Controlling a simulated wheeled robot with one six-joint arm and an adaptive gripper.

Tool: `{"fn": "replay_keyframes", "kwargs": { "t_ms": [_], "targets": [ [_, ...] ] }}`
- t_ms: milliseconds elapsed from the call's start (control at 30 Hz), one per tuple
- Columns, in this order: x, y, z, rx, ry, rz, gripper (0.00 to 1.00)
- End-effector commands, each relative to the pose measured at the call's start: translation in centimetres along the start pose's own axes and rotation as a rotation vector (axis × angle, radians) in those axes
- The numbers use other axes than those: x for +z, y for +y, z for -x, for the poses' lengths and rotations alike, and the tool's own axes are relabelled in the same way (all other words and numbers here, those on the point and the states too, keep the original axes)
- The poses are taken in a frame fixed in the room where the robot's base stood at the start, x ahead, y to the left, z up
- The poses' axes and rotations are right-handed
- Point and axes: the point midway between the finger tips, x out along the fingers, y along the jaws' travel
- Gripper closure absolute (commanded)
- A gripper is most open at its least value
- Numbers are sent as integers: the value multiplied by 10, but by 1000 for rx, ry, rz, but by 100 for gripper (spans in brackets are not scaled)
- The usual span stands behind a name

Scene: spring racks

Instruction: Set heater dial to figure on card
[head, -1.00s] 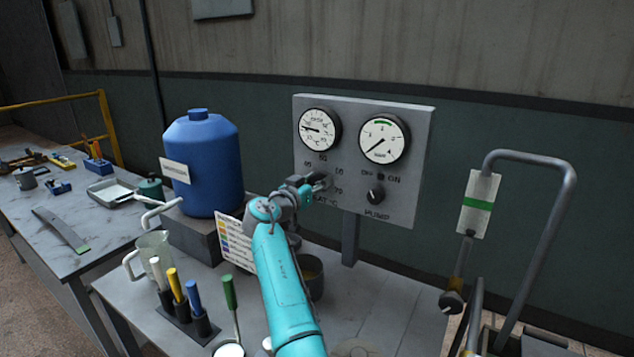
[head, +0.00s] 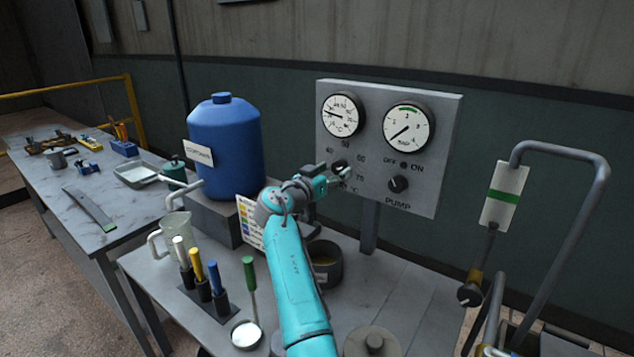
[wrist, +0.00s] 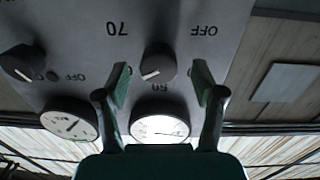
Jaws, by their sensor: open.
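The heater dial (head: 340,166), a dark round knob, is on the grey panel, ringed by figures around 40 to 70. In the wrist view the dial (wrist: 158,62) shows upside down, its pale mark pointing to lower left. I cannot tell the exact figure it marks. My gripper (head: 338,180) is open in front of the dial. Its two green fingers (wrist: 160,82) stand on either side of the dial, apart from it in the picture. A card with coloured rows (head: 248,222) stands left of my arm, partly hidden; its writing is too small to read.
The pump knob (head: 398,184) sits right of the dial, below two gauges (head: 342,114). A blue tank (head: 225,150) stands to the left. Colour-handled tools (head: 200,275) and a dark pot (head: 325,265) stand on the bench. A bent grey pipe (head: 570,210) rises at right.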

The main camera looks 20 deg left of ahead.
Motion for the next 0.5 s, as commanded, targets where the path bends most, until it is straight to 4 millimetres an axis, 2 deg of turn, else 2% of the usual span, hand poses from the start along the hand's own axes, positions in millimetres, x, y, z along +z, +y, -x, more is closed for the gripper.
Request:
{"fn": "replay_keyframes", "kwargs": {
  "t_ms": [100,300,500],
  "targets": [
    [1,-1,25,-3,0,-2,32],
    [2,0,62,-2,-1,-1,32],
    [1,0,86,-1,-1,1,32]
  ]
}}
